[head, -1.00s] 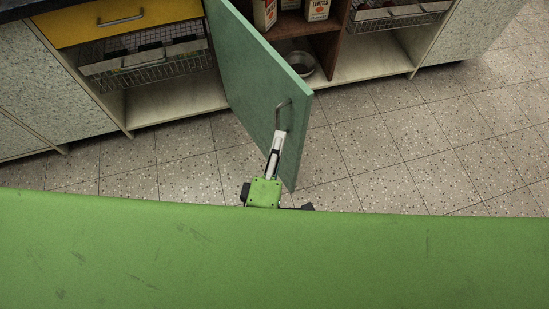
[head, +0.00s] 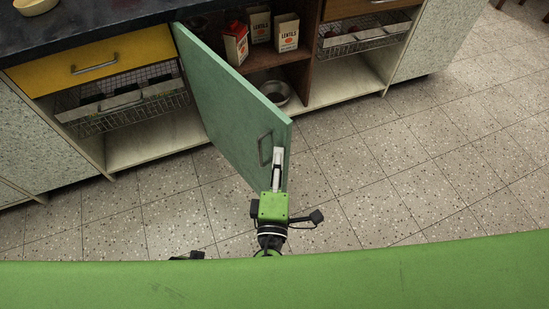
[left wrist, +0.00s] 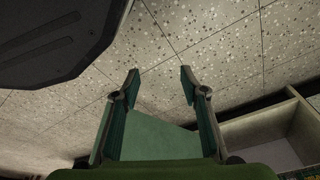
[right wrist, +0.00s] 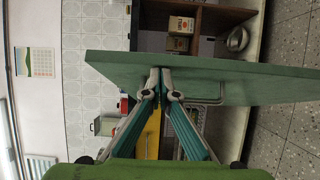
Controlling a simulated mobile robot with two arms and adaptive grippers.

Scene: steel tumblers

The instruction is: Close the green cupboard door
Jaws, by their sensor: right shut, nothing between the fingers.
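The green cupboard door (head: 235,110) stands swung out from its cupboard in the head view, with its grey bar handle (head: 265,150) on the face towards the left. My right gripper (head: 278,152) is shut and empty, at the door's free end beside the handle. In the right wrist view its closed fingertips (right wrist: 159,72) overlap the door panel (right wrist: 240,80); whether they touch it I cannot tell. My left gripper (left wrist: 160,76) is open and empty in the left wrist view, above the speckled floor. A green panel shows between and below its fingers.
A yellow drawer (head: 95,62) and a wire basket (head: 125,108) are left of the door. Another wire basket (head: 365,38) is on the right. Tiled floor (head: 400,160) is clear at right.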

